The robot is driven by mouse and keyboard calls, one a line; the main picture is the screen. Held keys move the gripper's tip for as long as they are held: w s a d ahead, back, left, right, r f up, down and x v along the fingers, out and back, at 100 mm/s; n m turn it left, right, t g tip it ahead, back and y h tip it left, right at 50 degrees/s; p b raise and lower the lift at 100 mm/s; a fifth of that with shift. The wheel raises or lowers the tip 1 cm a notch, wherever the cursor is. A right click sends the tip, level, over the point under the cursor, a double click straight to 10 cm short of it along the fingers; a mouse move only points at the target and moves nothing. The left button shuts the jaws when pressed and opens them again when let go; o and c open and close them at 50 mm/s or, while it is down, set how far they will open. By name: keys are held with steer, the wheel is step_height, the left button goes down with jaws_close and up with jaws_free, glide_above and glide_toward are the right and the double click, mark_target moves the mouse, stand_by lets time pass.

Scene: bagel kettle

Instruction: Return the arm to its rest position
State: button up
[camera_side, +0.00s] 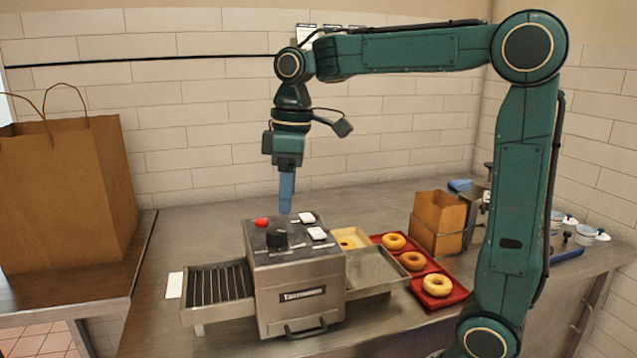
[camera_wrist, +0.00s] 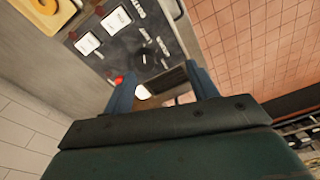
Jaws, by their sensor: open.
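My gripper (camera_side: 286,192) hangs pointing down above the toaster-like steel machine (camera_side: 300,300), clear of its top. In the side view its blue fingers line up and hide the gap between them. In the wrist view my gripper (camera_wrist: 163,85) shows two blue fingers spread apart with nothing held between them. Below the fingers is the machine's dark control panel (camera_wrist: 143,42) with a black knob (camera_wrist: 145,58), white switches and a red button (camera_wrist: 118,79). My arm reaches from the right across the counter.
Bagels sit on a red tray (camera_side: 461,293) right of the machine. A small brown bag (camera_side: 437,222) stands further right, and a large paper bag (camera_side: 68,195) at left. The space above the counter is free.

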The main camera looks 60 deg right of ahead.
steer(key=s+a+f+m+t, duration=0.1)
steer(key=s+f+m+t, duration=0.1)
steer(key=s, duration=0.6)
steer(key=s+a+f+m+t, duration=0.1)
steer(key=s+f+m+t, duration=0.1)
steer(key=s, duration=0.7)
steer(key=shift+f+m+t+h, duration=0.3)
steer(key=shift+f+m+t, duration=0.1)
steer(key=shift+f+m, duration=0.45)
